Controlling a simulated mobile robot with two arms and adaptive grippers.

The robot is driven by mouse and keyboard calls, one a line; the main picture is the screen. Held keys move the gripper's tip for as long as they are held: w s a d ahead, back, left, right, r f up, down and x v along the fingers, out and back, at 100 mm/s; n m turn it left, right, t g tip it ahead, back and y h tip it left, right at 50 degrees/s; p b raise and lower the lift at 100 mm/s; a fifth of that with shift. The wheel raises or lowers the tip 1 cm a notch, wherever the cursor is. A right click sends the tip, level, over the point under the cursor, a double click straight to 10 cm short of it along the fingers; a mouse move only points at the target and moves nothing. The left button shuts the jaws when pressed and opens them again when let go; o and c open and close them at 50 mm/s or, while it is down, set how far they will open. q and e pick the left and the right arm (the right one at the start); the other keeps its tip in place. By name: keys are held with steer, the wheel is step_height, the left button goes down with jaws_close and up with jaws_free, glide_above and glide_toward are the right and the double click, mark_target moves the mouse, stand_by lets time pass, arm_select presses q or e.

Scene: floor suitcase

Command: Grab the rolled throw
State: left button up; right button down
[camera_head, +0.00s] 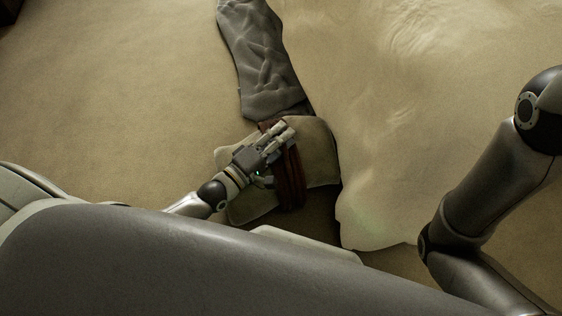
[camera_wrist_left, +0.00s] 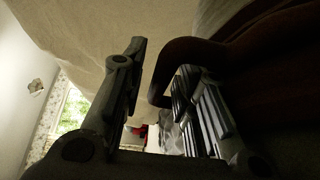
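A tan, soft-looking bundle (camera_head: 315,150) lies on the floor in the middle of the head view, with a dark red band (camera_head: 290,180) across it. It appears to be the rolled throw, but I cannot be sure. My left gripper (camera_head: 287,132) is over the bundle, beside the band, and hides part of both. In the left wrist view its fingers (camera_wrist_left: 160,80) stand apart. A dark reddish-brown loop (camera_wrist_left: 180,45) curves down by the right finger; I cannot tell whether it touches. My right gripper is out of view; only my right arm shows.
A crumpled grey cloth (camera_head: 262,60) lies just beyond the bundle. A large pale, wrinkled cover (camera_head: 420,100) fills the area to the right. Bare tan floor (camera_head: 120,100) is free at left. A bright window (camera_wrist_left: 72,110) shows in the left wrist view.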

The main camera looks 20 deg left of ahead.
arm_select(q)
jaws_close()
steer(key=shift+r, duration=0.15)
steer(key=shift+r, duration=0.1)
stand_by(0.3)
